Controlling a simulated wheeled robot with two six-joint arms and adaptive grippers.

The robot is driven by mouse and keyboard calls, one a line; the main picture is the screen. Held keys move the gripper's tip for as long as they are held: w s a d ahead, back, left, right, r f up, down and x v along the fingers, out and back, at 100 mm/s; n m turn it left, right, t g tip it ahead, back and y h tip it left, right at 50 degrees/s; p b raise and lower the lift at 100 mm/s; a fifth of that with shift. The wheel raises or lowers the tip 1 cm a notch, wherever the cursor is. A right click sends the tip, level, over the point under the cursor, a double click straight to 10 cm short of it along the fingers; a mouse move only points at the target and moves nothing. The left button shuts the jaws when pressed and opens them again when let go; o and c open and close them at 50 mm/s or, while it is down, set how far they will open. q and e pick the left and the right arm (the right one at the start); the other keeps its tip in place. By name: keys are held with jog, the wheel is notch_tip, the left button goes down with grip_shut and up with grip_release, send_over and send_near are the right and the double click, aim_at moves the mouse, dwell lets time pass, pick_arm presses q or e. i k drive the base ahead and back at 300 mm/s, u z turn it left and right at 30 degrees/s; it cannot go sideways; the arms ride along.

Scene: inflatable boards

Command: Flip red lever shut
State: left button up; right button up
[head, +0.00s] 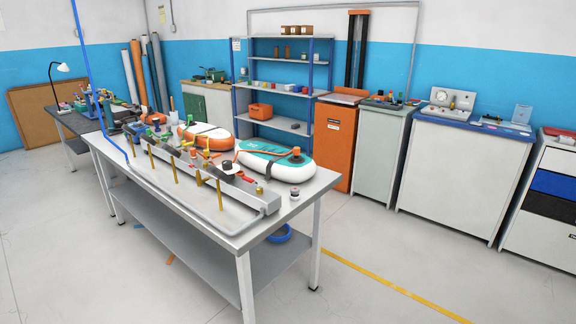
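A long grey rail (236,188) with several small coloured fittings and levers runs along the metal workbench (226,217). Small red and orange parts show among its yellow, green and black fittings. They are too small to tell which is the red lever, or whether it stands open or shut. A teal and white inflatable board (280,163) and an orange and white one (207,136) lie behind the rail. Neither of my grippers shows in the head view.
A blue hose (86,58) hangs down to the bench's left end. Blue shelving (283,93), an orange cabinet (334,140) and a white cabinet with a blue top (460,170) stand behind. The floor in front and to the right is clear.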

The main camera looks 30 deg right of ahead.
aim_at(248, 179)
jog(key=z, duration=0.35)
jog(key=i, duration=0.9)
jog(key=z, duration=0.85)
jog(key=k, duration=0.65)
jog(key=z, duration=1.05)
jog(key=i, duration=1.4)
jog(key=u, duration=0.9)
jog(key=i, duration=0.25)
jog(key=u, duration=0.3)
